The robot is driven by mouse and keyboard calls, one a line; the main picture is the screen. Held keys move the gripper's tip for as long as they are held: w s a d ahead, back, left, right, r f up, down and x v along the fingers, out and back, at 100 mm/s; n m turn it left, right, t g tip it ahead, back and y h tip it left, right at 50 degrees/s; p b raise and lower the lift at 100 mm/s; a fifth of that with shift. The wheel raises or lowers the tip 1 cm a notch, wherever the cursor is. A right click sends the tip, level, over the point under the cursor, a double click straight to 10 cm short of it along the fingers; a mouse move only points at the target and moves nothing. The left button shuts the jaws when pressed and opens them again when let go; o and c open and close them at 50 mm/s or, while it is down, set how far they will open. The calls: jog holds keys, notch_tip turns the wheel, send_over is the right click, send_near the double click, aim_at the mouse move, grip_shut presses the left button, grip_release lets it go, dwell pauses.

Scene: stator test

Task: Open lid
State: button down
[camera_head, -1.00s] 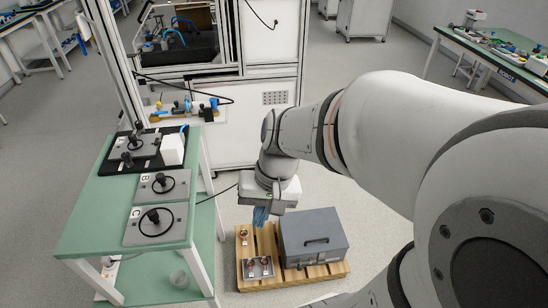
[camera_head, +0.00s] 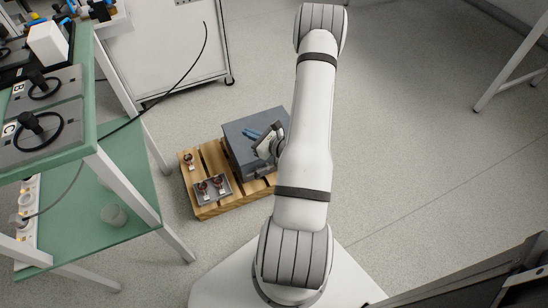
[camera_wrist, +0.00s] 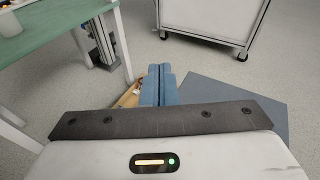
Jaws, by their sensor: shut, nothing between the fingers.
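The grey metal box (camera_head: 240,156) stands on a wooden pallet (camera_head: 216,209), and its flat lid (camera_head: 238,122) looks closed. Part of the lid and box is hidden behind my gripper and arm. I cannot make out the lid handle now. My gripper (camera_head: 250,133) appears over the lid in the head view, its blue fingers pointing left; I cannot tell whether they touch it. In the wrist view, the blue fingers (camera_wrist: 158,84) are together and empty. The grey lid surface (camera_wrist: 225,96) shows to their right.
A small metal tray (camera_head: 227,191) with parts lies on the pallet, left of the box. A green two-level table (camera_head: 130,165) stands at the left. A white wheeled cabinet (camera_head: 180,55) is behind. The floor (camera_head: 410,150) to the right is clear.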

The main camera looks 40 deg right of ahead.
jog(key=s+d+f+m+g+h+b, duration=0.1)
jog(key=s+d+f+m+h+b, duration=0.2)
jog(key=f, duration=0.5)
jog(key=s+d+f+m+h+b, duration=0.1)
jog(key=s+d+f+m+h, duration=0.3)
jog(key=d+f, duration=0.3)
jog(key=b+x, duration=0.1)
jog(key=x, duration=0.2)
jog(key=f+b+x, duration=0.1)
jog(key=x, duration=0.2)
jog(key=a+b+x, duration=0.1)
jog(key=x, duration=0.3)
jog(key=shift+s+f, duration=0.15)
jog(key=shift+s, duration=0.05)
